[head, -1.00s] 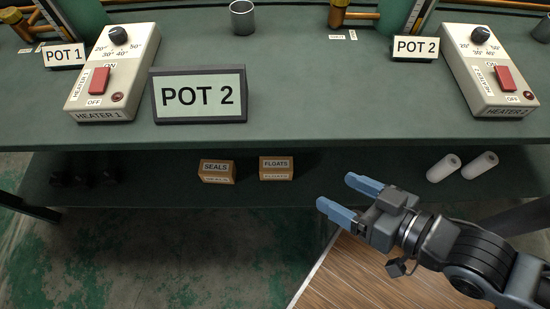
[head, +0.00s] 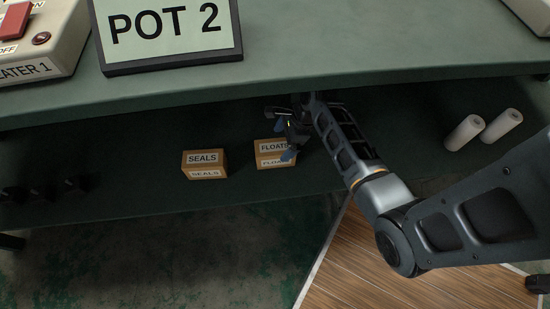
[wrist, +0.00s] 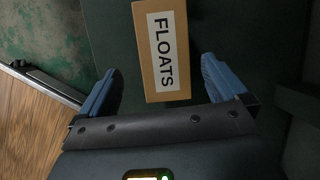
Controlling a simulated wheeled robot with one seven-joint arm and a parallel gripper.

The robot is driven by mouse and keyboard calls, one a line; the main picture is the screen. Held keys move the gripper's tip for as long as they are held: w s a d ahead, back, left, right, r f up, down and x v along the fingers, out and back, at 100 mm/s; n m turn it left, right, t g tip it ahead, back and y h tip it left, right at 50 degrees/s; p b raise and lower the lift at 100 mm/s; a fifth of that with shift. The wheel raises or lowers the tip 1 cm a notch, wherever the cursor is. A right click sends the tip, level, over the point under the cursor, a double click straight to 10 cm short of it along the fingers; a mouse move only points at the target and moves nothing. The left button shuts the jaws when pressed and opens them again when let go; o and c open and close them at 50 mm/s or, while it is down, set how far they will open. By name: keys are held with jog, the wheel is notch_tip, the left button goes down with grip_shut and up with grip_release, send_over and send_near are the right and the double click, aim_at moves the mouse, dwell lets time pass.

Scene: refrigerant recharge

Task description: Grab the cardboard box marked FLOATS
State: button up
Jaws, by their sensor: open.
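The cardboard box marked FLOATS (head: 268,148) sits on the lower shelf (head: 340,185) under the bench top. My arm reaches under the bench top, and my gripper (head: 287,142) is at the box, covering its right part in the head view. In the wrist view the FLOATS box (wrist: 161,50) lies ahead, its label turned sideways. The open blue fingers of my gripper (wrist: 163,88) stand either side of the box's near end, with a gap on each side.
A similar box marked SEALS (head: 204,164) stands to the left of the FLOATS box, with a gap between. Two white rolls (head: 484,130) lie on the shelf at right. The bench top (head: 330,55) overhangs the shelf and carries a POT 2 sign (head: 166,28).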

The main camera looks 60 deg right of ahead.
aim_at(273, 152)
jog(key=shift+w+d+f+m, duration=0.2)
jog(key=shift+w+d+m, duration=0.1)
jog(key=shift+d, duration=0.05)
jog(key=shift+w+f+y+b, duration=0.1)
jog(key=shift+f+y+b, duration=0.1)
jog(key=shift+y+b, duration=0.1)
jog(key=shift+b+x, duration=1.9)
jog(key=shift+x, duration=1.65)
jog(key=shift+a, duration=0.15)
jog(key=shift+f, duration=0.25)
jog(key=shift+c, duration=0.2)
jog(key=c, duration=1.2)
